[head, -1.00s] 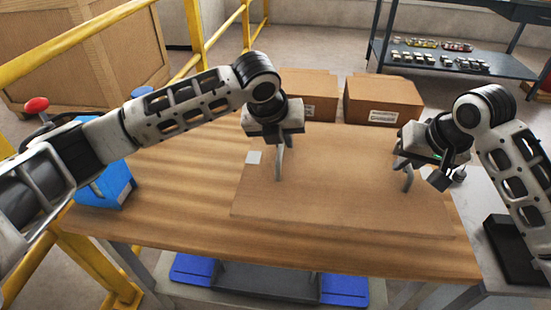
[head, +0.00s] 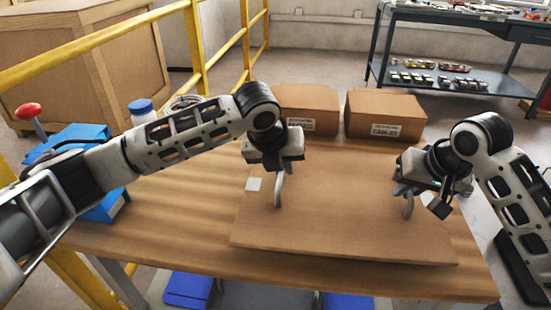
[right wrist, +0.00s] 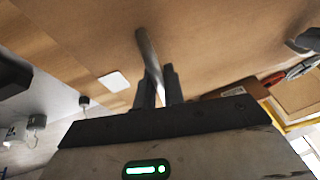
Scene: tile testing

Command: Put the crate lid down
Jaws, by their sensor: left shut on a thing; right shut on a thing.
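The crate lid (head: 330,225) is a flat brown board with two upright grey handles, level over the wooden table. I cannot tell whether it touches the tabletop. My left gripper (head: 277,172) is shut on the left handle (head: 278,192). My right gripper (head: 404,187) is shut on the right handle (head: 408,208). The right wrist view shows that handle (right wrist: 148,55) between the fingers, with the lid's brown face (right wrist: 210,40) behind it.
Two cardboard boxes (head: 385,115) (head: 305,110) stand at the table's back edge. A blue bin (head: 105,207) is at the left, partly behind my left arm. A white square (head: 253,184) is near the lid's left edge. Bare wooden tabletop (head: 190,215) lies left of the lid.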

